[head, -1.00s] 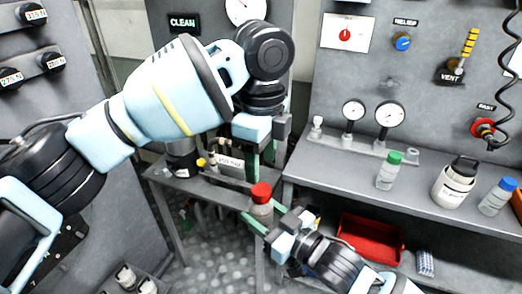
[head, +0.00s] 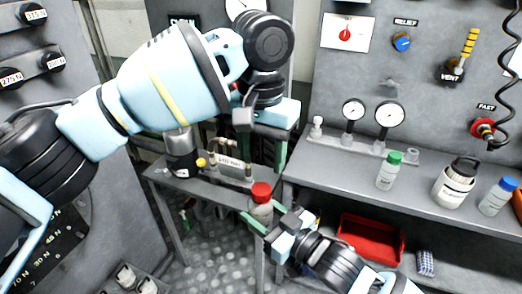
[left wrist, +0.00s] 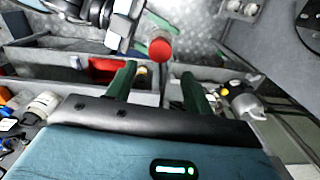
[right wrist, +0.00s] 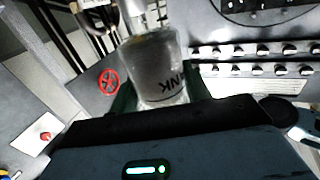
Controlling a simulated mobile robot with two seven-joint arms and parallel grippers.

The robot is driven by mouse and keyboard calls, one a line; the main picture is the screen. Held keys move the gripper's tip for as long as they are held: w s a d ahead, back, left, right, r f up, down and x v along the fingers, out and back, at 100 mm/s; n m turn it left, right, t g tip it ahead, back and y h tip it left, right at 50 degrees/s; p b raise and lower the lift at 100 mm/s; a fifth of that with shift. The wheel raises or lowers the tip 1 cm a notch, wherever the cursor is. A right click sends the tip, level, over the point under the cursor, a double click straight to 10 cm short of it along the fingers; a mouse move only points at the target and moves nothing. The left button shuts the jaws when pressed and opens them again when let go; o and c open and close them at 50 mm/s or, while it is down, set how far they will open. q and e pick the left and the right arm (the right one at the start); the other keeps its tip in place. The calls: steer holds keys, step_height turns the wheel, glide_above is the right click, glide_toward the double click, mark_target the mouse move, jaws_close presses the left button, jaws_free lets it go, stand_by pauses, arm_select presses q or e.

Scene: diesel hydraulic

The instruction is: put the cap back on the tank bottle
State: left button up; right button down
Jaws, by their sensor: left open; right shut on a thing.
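My right gripper (head: 258,224) is shut on the tank bottle (head: 261,212), a clear bottle with grey contents that stands roughly upright in the head view. It fills the middle of the right wrist view (right wrist: 157,68), with part of its printed label showing upside down. The red cap (head: 261,191) sits at the bottle's top; how tightly it is seated I cannot tell. In the left wrist view the red cap (left wrist: 160,49) shows beyond the fingertips. My left gripper (head: 270,150) is open and empty, above and apart from the cap.
The right bench carries a green-capped bottle (head: 389,171), a white jar with a black lid (head: 454,183) and a blue-capped bottle (head: 497,196). A red tray (head: 371,241) lies below. A small bench with pipe fittings (head: 230,165) stands behind the held bottle.

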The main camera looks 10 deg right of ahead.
mark_target(261, 188)
arm_select(q)
steer(key=shift+n, duration=0.6)
steer(key=shift+f, duration=3.95)
steer(key=shift+c, duration=0.2)
steer(key=c, duration=0.9)
steer(key=m, duration=0.6)
steer(key=shift+c, duration=0.2)
steer(key=m, duration=0.5)
steer(key=o, duration=1.2)
steer(key=shift+c, duration=0.2)
